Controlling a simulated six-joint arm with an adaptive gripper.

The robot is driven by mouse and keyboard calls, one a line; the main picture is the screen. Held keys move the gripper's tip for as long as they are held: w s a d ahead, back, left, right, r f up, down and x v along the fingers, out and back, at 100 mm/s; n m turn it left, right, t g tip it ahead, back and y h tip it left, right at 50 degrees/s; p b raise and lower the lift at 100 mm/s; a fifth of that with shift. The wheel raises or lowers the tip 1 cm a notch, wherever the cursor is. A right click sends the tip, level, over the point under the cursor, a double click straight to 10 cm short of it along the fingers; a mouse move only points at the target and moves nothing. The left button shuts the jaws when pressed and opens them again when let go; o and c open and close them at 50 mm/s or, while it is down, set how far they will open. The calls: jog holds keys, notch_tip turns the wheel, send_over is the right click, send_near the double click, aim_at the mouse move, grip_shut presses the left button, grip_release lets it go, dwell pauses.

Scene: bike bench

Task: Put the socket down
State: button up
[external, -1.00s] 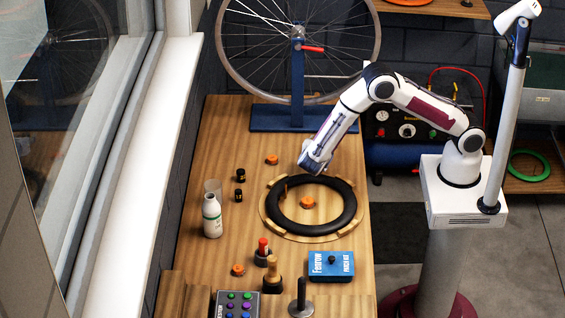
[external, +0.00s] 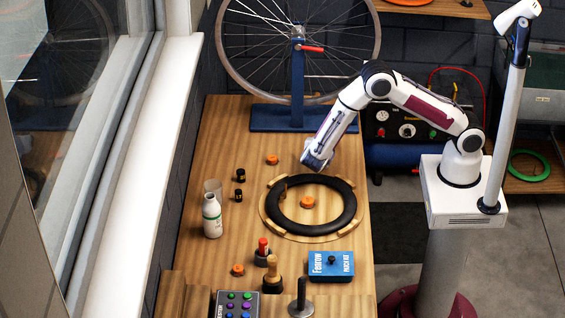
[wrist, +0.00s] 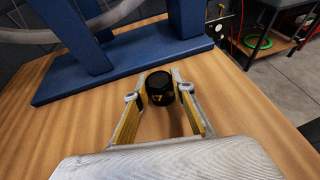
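A black socket (wrist: 161,88) with small yellow marks sits between the fingertips of my gripper (wrist: 159,84) in the wrist view. Both fingers, with yellow inner pads, stand close against its sides, and the gripper looks shut on it. In the external view my gripper (external: 315,165) points down over the bench (external: 225,130), behind the tire ring, and the held socket is hidden there. Whether its bottom touches the wood is hard to tell. Two other black sockets (external: 240,175) (external: 239,195) stand upright on the bench's left side.
The blue wheel stand (external: 297,118) is behind my gripper and also shows in the wrist view (wrist: 120,67). A black tire (external: 347,214) lies on a wooden ring in front. Orange pieces (external: 272,159) and a white bottle (external: 212,216) stand leftward.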

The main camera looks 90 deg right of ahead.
grip_shut()
jog(key=shift+r, duration=0.15)
jog(key=shift+r, duration=4.9)
